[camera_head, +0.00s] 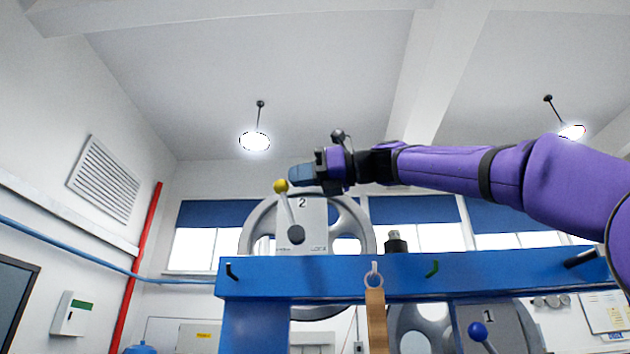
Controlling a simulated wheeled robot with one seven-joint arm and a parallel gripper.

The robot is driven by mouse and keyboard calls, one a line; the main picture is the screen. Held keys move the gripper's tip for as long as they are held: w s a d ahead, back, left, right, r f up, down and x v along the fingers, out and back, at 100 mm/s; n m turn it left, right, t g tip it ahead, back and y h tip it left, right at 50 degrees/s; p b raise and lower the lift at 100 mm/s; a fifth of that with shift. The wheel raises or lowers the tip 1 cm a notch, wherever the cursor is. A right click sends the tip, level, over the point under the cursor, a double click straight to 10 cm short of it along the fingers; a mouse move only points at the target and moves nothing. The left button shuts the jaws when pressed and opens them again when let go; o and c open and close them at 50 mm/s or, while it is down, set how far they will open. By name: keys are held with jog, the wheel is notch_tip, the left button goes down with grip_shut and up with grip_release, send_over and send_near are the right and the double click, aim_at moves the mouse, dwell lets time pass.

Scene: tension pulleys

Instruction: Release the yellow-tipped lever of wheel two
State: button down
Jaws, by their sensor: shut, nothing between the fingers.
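The wheel marked 2 (359,229) is a grey spoked wheel behind a pale plate (314,222), above the blue beam. Its lever has a yellow ball tip (280,186) and runs down to a dark round pivot (296,234). The lever leans slightly left of upright. My gripper (292,176) is shut and empty. Its tip is just above and right of the yellow ball in the picture; I cannot tell whether they touch. My purple arm reaches in from the right.
A blue beam (330,277) crosses the front, with a wooden tag (376,320) hanging from a ring. Below right is a plate marked 1 (508,330) with a blue-tipped lever (478,331). A dark cylinder (395,244) stands behind the beam. The space left of the yellow ball is clear.

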jog(key=shift+a, duration=1.2)
jog(key=shift+a+f, duration=0.15)
jog(key=shift+w+a+f, duration=0.1)
jog(key=shift+a+f, duration=0.1)
